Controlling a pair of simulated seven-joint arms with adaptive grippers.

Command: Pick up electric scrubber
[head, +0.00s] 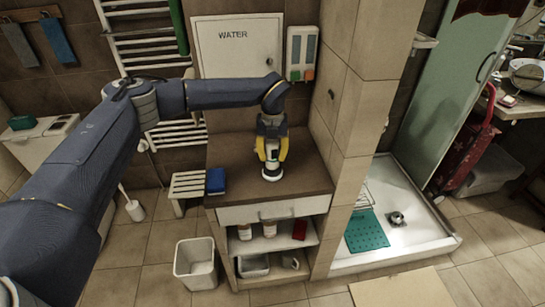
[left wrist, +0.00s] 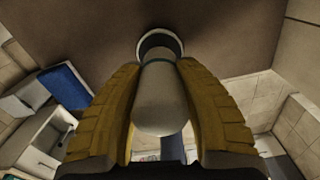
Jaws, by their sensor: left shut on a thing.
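The electric scrubber (head: 271,172) is pale with a round dark-and-white head at its lower end. It stands upright on or just above the brown top of the cabinet (head: 230,148); I cannot tell if it touches. My left gripper (head: 271,155) comes from above with its yellow fingers closed around the scrubber's body. In the left wrist view the scrubber's pale body (left wrist: 160,98) lies between the two yellow fingers (left wrist: 160,110), with its round head beyond them. The upper part of the scrubber is partly hidden by the gripper in the head view. My right gripper is not in view.
A tiled pillar (head: 352,130) rises close on the right. Bottles stand on the shelf below, and a white bin (head: 195,263) is on the floor. Much of the cabinet top is clear.

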